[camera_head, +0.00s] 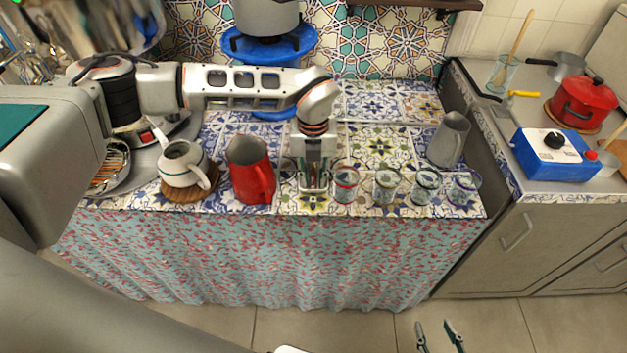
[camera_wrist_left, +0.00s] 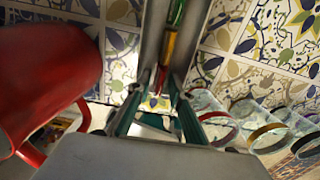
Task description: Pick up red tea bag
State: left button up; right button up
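My left gripper (camera_head: 314,186) points down at the front of the tiled counter, between the red pitcher and the red-rimmed glass. In the left wrist view its teal-edged fingers (camera_wrist_left: 155,122) are spread apart. A small pale patch shows between them, but I cannot tell what it is.
A red pitcher (camera_head: 252,170) stands close left of my left gripper; it also shows in the wrist view (camera_wrist_left: 45,75). Glasses with coloured rims (camera_head: 388,186) stand in a row to the right. A white teapot (camera_head: 183,163) is further left, a grey pitcher (camera_head: 449,139) further right.

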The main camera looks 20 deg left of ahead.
pick_arm(q)
jog(key=shift+r, duration=0.1)
jog(key=c, duration=0.4)
jog(key=shift+c, duration=0.2)
jog(key=shift+r, duration=0.15)
